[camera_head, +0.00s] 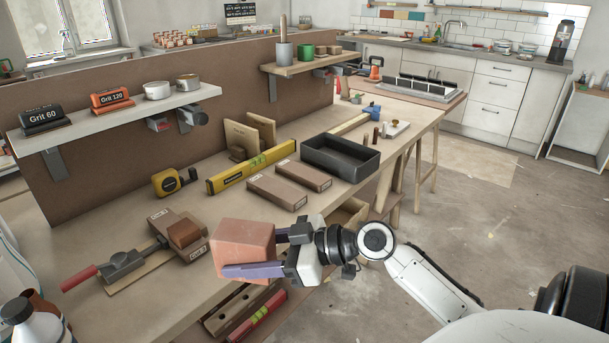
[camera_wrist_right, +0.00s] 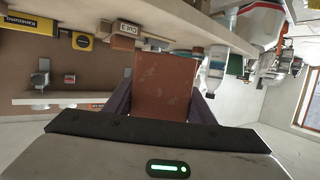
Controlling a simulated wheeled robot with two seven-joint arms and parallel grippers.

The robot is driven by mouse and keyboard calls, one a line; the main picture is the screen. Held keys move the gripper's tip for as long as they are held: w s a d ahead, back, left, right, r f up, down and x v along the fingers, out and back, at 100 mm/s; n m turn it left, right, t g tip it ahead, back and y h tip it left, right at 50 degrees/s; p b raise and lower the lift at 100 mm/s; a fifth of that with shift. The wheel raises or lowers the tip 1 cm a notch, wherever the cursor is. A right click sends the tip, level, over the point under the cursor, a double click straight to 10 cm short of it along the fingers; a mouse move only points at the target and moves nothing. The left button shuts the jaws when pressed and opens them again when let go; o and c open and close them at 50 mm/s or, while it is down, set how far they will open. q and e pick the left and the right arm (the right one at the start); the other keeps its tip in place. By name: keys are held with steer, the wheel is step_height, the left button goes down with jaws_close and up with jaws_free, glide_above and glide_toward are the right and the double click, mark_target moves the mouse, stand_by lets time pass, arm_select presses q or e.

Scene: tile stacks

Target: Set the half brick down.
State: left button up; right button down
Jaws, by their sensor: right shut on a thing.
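The half brick (camera_head: 243,245), a reddish-brown block, is held in my right gripper (camera_head: 258,256) in front of the workbench's near edge. In the head view a purple finger lies along the brick's near side, and the far finger is mostly hidden. In the right wrist view the brick (camera_wrist_right: 165,88) sits between both fingers of the gripper (camera_wrist_right: 163,105), apparently clear of any surface. My left gripper is not in view.
The wooden workbench (camera_head: 125,240) carries a clamp with a red handle (camera_head: 80,279), brown blocks (camera_head: 277,191), a yellow level (camera_head: 251,167), a tape measure (camera_head: 167,182) and a black tray (camera_head: 340,157). Bare bench top lies left of the tape measure.

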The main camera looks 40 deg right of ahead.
steer(key=w+d+m+t+h+b, duration=0.2)
steer(key=w+d+m+h, duration=1.05)
steer(key=w, duration=0.55)
steer(key=shift+n, duration=0.85)
steer(key=f, duration=0.1)
steer(key=d+f, duration=0.1)
steer(key=f, duration=0.2)
steer(key=shift+s+d, duration=0.15)
steer(key=shift+d, duration=0.15)
steer(key=shift+f, duration=0.75)
step_height(320, 180, down, 3)
steer(key=shift+f+b, duration=0.2)
steer(key=shift+b, duration=0.1)
steer(key=c, duration=0.8)
jaws_free()
steer(key=shift+s+f, duration=0.1)
steer(key=shift+f, duration=0.2)
steer(key=p+v, duration=0.1)
steer(key=v, duration=1.1)
steer(key=shift+a, duration=0.15)
